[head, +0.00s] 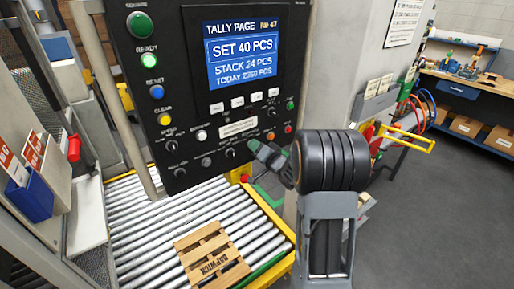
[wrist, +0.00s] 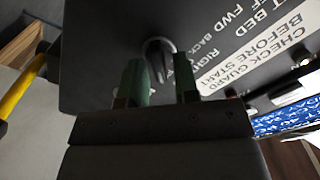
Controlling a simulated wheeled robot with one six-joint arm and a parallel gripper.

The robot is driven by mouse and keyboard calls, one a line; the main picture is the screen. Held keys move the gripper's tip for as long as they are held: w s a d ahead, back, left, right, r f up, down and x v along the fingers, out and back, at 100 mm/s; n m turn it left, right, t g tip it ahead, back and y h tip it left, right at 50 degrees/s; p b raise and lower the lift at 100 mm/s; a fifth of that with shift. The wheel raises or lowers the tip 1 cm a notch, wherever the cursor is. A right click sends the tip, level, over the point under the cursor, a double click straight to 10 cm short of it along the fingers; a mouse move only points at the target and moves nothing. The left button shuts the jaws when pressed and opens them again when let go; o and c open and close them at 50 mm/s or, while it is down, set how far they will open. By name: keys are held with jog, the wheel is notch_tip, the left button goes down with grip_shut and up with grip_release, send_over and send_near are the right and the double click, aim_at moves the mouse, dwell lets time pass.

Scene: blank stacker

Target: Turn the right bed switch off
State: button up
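The black control panel (head: 185,130) stands ahead, with a row of small knobs and switches along its lower part. My gripper (head: 263,152) is at the panel's lower right edge and covers what is behind it. In the wrist view my gripper (wrist: 160,72) is open, its two green fingertips spread apart.
A lit blue screen (head: 240,52) and several coloured buttons sit higher on the panel. A white "CHECK GUARD BEFORE START" label (wrist: 250,55) is close to the right fingertip. Below are a roller conveyor (head: 135,215) and a wooden pallet (head: 212,255). Grey floor is clear at right.

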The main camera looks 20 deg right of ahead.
grip_shut()
jog(key=shift+f+b, duration=0.1)
jog(key=shift+b, duration=0.25)
jog(key=shift+a+n+b, duration=0.15)
jog(key=shift+n+b, duration=4.15)
jog(key=shift+b, duration=0.05)
jog(key=shift+r, duration=0.2)
jog(key=shift+o, duration=1)
grip_release()
